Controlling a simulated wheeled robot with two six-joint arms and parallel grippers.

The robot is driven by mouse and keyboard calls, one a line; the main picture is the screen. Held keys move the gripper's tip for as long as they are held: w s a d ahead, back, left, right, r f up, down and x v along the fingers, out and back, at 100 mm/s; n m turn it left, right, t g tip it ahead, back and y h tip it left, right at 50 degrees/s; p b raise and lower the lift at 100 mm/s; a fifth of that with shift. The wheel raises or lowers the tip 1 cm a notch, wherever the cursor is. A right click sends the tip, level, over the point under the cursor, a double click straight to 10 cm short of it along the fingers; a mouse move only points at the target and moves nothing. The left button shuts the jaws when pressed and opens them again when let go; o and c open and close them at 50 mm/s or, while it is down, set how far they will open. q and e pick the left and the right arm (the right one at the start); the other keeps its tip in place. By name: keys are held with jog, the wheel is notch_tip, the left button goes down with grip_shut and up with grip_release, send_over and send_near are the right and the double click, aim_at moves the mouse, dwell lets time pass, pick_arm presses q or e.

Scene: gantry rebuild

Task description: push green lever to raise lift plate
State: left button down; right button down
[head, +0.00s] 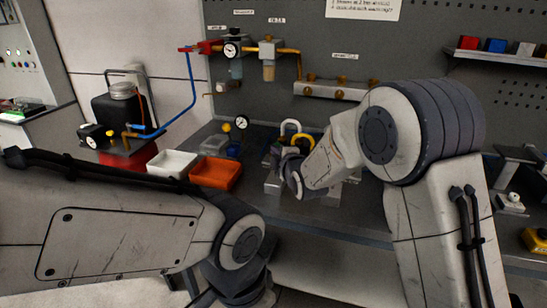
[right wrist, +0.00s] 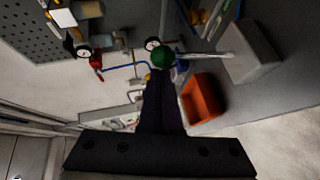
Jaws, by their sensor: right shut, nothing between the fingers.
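The green lever knob (right wrist: 162,57) is a round ball on a pale metal rod (right wrist: 208,54) in the right wrist view. My right gripper (right wrist: 161,73) is shut and empty, its dark fingertips at the knob. They overlap it in the picture; I cannot tell if they touch. In the head view my right gripper (head: 276,153) is small and partly hidden by its wrist, over the bench's middle. The green knob is not clear there. A grey block (right wrist: 250,52) lies beside the rod; I cannot tell if it is the lift plate. My left gripper is out of view.
An orange tray (head: 216,174) and a white tray (head: 172,163) stand left of my right gripper. Gauges and a blue pipe (head: 191,85) are behind. A black canister (head: 123,108) stands at left.

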aim_at(278, 144)
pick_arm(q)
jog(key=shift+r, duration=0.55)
pick_arm(e)
jog(key=shift+w+d+r+m+g, duration=0.1)
jog(key=shift+w+g, duration=0.1)
jog(key=shift+w, duration=0.3)
jog(key=shift+w+d+m+g, duration=0.1)
jog(key=shift+w+d+g, duration=0.1)
jog(key=shift+w, duration=0.25)
jog(key=shift+w+d+r+m+g, duration=0.1)
jog(key=shift+w+g, duration=0.1)
jog(key=shift+w, duration=0.3)
